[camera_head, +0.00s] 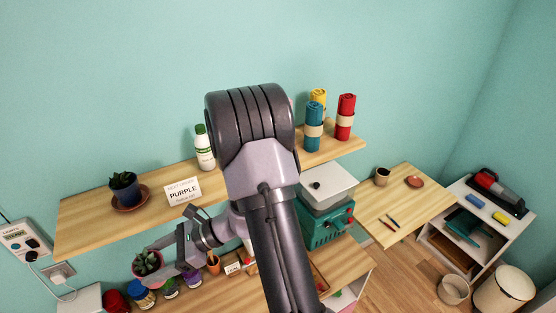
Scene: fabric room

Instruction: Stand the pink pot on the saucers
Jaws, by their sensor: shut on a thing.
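The pink pot (147,272) holds a green succulent and is at the lower left, in front of the lower bench. My gripper (162,257) is shut on it from the right; the fingers partly hide it. I cannot tell whether its base touches anything. A terracotta saucer (146,199) lies on the left of the upper shelf, with a dark blue potted plant (124,188) standing on it. A small reddish saucer-like dish (415,182) lies on the wooden table at right.
Jars (168,288) crowd the bench below. A green machine (325,222) stands right of my arm, which hides the middle.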

